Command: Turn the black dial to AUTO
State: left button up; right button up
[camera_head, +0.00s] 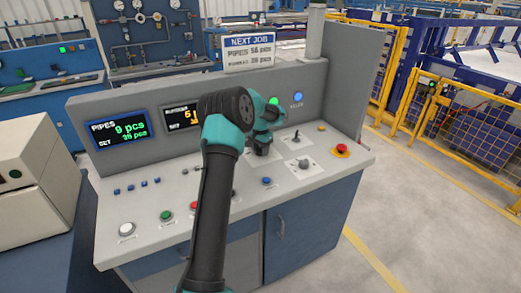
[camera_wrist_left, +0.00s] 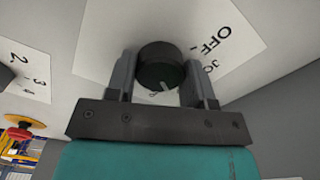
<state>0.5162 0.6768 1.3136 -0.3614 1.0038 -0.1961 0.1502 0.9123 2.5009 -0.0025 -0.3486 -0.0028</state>
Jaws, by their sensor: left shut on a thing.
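The black dial (camera_wrist_left: 158,62) sits on a white label plate (camera_wrist_left: 100,38) in the left wrist view. My left gripper (camera_wrist_left: 158,85) is shut on it, one finger on each side. A pale pointer mark shows on the dial's edge, toward the gripper's palm. The words "OFF" and part of "JO" are readable on the plate to the right of the dial; I cannot read AUTO. In the head view my left gripper (camera_head: 262,150) is down at the console's sloping panel, and the dial is hidden by it. My right gripper is not in view.
The console panel (camera_head: 218,178) also carries a red emergency button (camera_head: 341,150), a toggle lever (camera_head: 296,137), another switch (camera_head: 303,162), and several push buttons. A raised back wall with a green light (camera_head: 273,101), a blue light (camera_head: 297,97) and displays stands behind.

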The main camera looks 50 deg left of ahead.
aim_at(260, 149)
pick_arm(q)
jog(key=m, duration=0.5)
jog(key=shift+m, duration=0.3)
dwell(0.4)
jog(key=o, duration=0.9)
jog(key=shift+r, duration=0.1)
notch_tip(260, 149, up, 17)
jog(key=shift+r, duration=0.15)
dwell(0.3)
